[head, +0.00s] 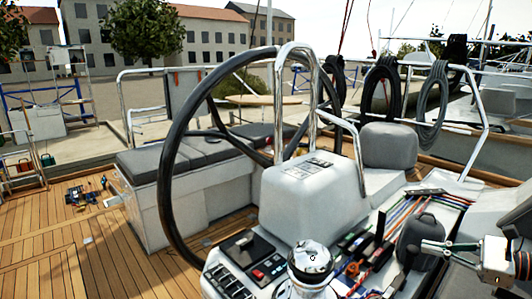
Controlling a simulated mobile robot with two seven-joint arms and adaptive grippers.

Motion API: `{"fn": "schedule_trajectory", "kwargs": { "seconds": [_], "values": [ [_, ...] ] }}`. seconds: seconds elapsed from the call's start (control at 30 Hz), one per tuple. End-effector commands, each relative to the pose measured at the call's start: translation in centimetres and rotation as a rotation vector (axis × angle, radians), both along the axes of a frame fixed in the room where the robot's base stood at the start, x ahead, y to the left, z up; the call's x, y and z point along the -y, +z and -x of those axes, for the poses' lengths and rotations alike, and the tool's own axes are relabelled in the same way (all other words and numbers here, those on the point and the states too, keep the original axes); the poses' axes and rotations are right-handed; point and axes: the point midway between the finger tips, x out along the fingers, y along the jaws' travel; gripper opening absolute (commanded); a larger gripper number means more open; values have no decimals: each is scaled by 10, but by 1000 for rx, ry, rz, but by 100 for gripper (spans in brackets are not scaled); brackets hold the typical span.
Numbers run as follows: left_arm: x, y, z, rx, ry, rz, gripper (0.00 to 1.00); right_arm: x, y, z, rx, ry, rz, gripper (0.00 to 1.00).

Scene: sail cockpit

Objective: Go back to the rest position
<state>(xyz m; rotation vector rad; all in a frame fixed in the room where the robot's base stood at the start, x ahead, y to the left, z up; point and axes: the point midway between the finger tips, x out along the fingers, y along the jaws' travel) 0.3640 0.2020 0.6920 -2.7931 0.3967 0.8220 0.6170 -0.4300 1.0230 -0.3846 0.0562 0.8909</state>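My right gripper (432,249) comes in from the lower right edge, low over the cockpit side by the ropes. A dark rounded object (414,241) is at its fingertips in the picture. I cannot tell whether they touch, or whether the fingers are open or shut. My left gripper is not in view.
A large black steering wheel (170,150) stands in front of a white pedestal (312,195). A chrome winch (311,262) and a switch panel (232,282) are at the bottom. Coloured ropes (400,207) run beside the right gripper. Teak deck (60,230) is mostly clear at left.

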Motion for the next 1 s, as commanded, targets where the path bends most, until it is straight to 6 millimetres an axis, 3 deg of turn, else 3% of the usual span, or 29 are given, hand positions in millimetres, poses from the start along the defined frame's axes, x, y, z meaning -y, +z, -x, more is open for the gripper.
{"fn": "schedule_trajectory", "kwargs": {
  "seconds": [0.1, 0.23, 0.33, 0.47, 0.6, 0.87, 0.9, 1.0],
  "values": [
    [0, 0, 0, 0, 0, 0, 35, 22, 39, -30, -80, -180, -295, 0],
    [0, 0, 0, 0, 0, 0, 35, 60, 74, -57, -186, -357, -670, 0],
    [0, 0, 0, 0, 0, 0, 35, 97, 92, -72, -274, -473, -979, 0],
    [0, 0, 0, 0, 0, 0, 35, 150, 101, -85, -389, -596, -1401, 0],
    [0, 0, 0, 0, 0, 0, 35, 201, 91, -89, -495, -688, -1823, 0],
    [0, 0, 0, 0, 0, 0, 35, 263, 47, -81, -615, -785, -2460, 0],
    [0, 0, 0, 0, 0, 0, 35, 261, 32, -79, -639, -800, -2516, 0],
    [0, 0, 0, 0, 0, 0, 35, 229, -10, -74, -715, -831, -2508, 0]
  ]
}}
